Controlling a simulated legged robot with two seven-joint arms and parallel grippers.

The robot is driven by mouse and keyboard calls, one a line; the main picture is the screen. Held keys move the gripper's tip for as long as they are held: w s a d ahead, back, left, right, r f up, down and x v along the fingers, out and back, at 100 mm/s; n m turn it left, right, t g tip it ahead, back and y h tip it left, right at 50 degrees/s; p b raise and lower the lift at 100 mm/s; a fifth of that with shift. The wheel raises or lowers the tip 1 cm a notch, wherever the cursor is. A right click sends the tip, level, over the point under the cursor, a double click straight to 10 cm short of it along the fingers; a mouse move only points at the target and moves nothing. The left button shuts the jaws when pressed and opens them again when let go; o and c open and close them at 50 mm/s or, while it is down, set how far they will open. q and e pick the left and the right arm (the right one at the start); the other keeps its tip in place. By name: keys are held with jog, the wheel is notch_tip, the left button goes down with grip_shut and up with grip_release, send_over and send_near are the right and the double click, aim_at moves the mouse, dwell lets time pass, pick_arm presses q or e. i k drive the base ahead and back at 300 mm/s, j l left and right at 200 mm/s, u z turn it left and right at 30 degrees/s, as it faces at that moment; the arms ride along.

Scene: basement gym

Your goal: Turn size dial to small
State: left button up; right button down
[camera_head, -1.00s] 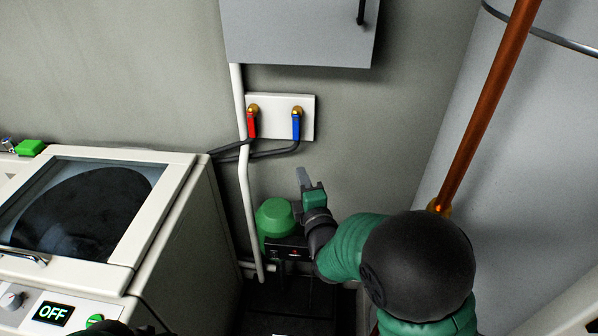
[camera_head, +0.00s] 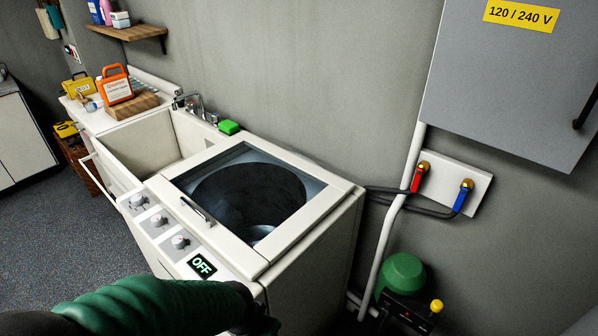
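The washing machine (camera_head: 312,262) is a white top-loader with a dark glass lid, and its lid is shut. Three round dials sit in a row on its sloped front panel: the left dial (camera_head: 137,200), the middle dial (camera_head: 158,220) and the right dial (camera_head: 180,242). Their labels are too small to read, so I cannot tell which is the size dial or where it points. A display (camera_head: 202,265) beside them reads OFF in green. My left arm crosses the bottom of the picture, below the panel; its gripper fingers do not show. My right gripper is not in view.
A white sink (camera_head: 128,150) adjoins the machine's left side, with an orange jug (camera_head: 115,86) on a wooden block behind it. A green sponge (camera_head: 229,127) lies behind the lid. Red (camera_head: 417,178) and blue (camera_head: 463,196) valves are on the right wall. Floor at the left is clear.

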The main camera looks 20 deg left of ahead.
aim_at(178, 242)
jog(key=u, duration=1.5)
